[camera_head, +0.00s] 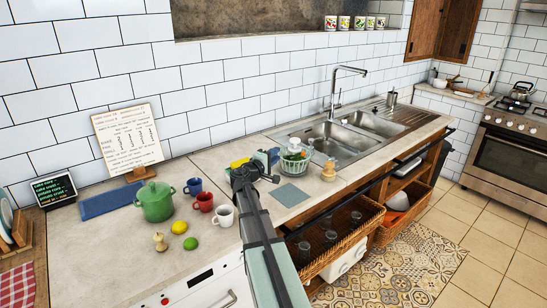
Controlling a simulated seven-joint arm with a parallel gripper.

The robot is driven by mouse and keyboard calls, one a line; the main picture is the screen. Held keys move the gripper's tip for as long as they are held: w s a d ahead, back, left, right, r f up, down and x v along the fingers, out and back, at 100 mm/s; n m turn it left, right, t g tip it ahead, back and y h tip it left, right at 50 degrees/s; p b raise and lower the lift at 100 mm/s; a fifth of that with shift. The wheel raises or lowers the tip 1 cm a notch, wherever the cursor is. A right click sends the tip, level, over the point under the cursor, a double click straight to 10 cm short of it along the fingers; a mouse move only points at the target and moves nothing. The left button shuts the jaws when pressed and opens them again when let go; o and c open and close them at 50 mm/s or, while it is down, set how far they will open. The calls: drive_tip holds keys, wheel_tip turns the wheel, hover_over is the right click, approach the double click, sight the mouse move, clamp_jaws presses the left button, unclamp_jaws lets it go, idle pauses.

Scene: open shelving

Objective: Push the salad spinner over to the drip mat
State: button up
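The salad spinner (295,163) looks like a pale, ribbed round bowl with green and a little red showing at its top. It stands upright on the counter just left of the sink. A flat grey-blue square mat (291,195), which looks like the drip mat, lies in front of it near the counter's front edge, with a small gap between them. My gripper (262,177) is over the counter to the left of the spinner and appears apart from it. It is dark and small here, so its finger opening is unclear.
A yellow sponge-like item (239,162) and blue items (266,158) stand close by my gripper. A white mug (223,216), a red mug (203,202) and a green pot (156,201) stand left. A small tan figure-like object (328,171) stands right of the spinner, beside the sink (340,137).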

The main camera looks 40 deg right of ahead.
sight(292, 150)
drive_tip(key=x, duration=1.3)
drive_tip(key=shift+d, duration=0.15)
drive_tip(key=shift+c, duration=0.2)
clamp_jaws()
idle(1.0)
